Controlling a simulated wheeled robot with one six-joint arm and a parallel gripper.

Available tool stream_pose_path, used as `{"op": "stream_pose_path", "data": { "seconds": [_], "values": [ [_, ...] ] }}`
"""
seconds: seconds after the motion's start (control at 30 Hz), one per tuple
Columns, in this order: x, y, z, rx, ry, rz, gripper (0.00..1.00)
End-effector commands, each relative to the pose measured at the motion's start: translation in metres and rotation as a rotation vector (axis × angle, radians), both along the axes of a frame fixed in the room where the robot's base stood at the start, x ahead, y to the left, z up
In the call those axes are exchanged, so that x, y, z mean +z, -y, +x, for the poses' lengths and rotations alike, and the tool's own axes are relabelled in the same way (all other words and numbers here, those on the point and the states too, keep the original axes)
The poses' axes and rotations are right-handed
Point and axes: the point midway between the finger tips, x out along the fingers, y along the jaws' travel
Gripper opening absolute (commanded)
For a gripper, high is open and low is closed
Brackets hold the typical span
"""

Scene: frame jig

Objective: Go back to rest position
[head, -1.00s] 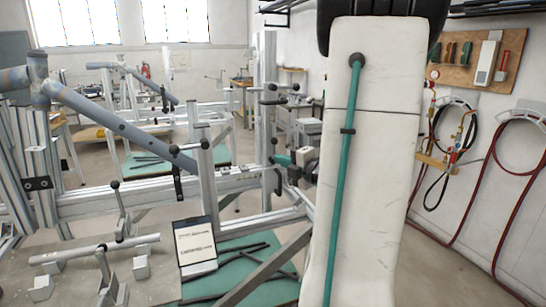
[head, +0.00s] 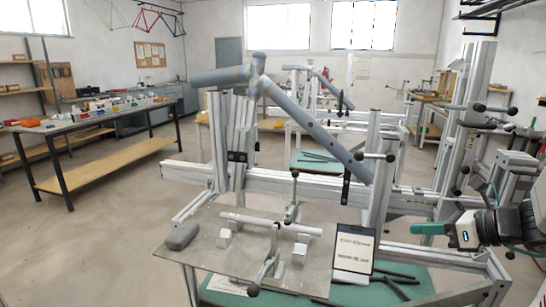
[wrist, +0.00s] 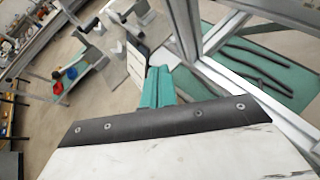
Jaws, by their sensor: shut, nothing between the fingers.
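My gripper (head: 428,228) is at the right of the head view, its teal fingers pointing left, beside the right part of the frame jig. The fingers are together and hold nothing. In the wrist view my gripper (wrist: 160,82) shows as teal fingers beyond a black-edged white housing. The aluminium frame jig (head: 290,180) holds grey-blue tubes (head: 310,125) joined at the upper left. No object is attached to my gripper.
A plate (head: 200,262) with a light tube (head: 265,223) in clamps and a dark grey block (head: 182,236) stands in front of the jig. A tablet-like panel (head: 354,250) leans nearby. A workbench (head: 90,125) is at the left. The floor (head: 110,230) there is clear.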

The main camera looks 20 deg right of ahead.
Motion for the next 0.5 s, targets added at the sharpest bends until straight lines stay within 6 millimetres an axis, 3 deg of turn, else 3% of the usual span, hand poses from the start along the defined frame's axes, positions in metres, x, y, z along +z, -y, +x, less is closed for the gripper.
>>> {"op": "stream_pose_path", "data": {
  "seconds": [0.03, 0.1, 0.2, 0.33, 0.5],
  "values": [
    [0.000, -0.031, -0.005, 0.195, 0.010, -0.153, 0.00],
    [-0.004, -0.070, -0.021, 0.502, 0.040, -0.379, 0.00],
    [-0.007, -0.110, -0.049, 0.943, 0.105, -0.665, 0.00],
    [-0.006, -0.137, -0.084, 1.451, 0.208, -0.954, 0.00],
    [0.007, -0.149, -0.112, 1.987, 0.329, -1.246, 0.00]
  ]
}}
